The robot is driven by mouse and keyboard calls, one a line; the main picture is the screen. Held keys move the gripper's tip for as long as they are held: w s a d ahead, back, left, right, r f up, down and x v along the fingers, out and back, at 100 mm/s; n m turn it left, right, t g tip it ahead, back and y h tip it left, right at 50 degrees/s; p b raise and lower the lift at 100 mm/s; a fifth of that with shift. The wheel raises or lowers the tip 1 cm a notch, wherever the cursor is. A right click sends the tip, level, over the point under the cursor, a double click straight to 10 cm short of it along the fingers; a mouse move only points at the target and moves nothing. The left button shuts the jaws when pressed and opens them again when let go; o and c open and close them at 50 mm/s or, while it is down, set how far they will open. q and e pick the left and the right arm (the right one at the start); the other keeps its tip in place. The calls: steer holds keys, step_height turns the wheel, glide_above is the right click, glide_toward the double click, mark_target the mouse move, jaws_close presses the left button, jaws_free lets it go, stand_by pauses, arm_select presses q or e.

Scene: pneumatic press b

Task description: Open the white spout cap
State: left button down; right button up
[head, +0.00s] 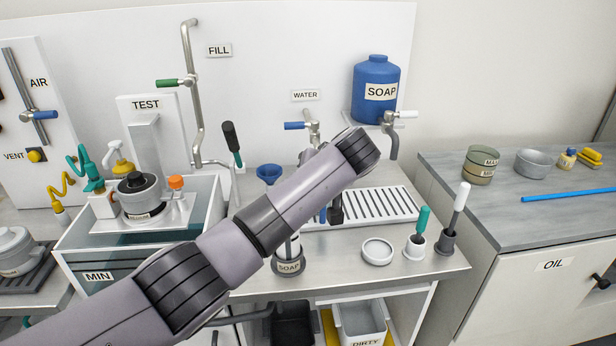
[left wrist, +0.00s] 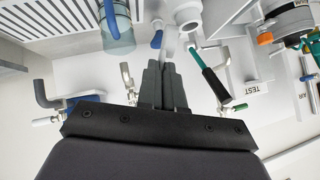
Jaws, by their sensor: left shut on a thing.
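My left gripper (left wrist: 168,66) is shut, its dark fingers close together in the left wrist view. A narrow pale piece (left wrist: 171,46) shows at the fingertips; I cannot tell whether it is the white spout cap. A blue part (left wrist: 157,39) is just left of the tips, and a round white part (left wrist: 187,12) is beyond them. In the head view my left arm crosses the counter and hides most of the gripper's work area. The vessel labelled SOAP (head: 289,267) stands partly hidden behind this arm. My right gripper is not in view.
A dark-and-green brush (left wrist: 215,86) is close right of the fingers. Water tap (head: 312,130), blue funnel (head: 268,172) and drying rack (head: 405,203) surround the arm. A white dish (head: 377,251) and brush holders (head: 416,245) stand at the front right.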

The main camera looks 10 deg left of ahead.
arm_select(q)
steer(key=shift+f, duration=0.15)
steer(key=c, duration=1.3)
jaws_free()
steer(key=shift+o, duration=0.2)
steer(key=b+v, duration=0.1)
steer(key=v, duration=0.6)
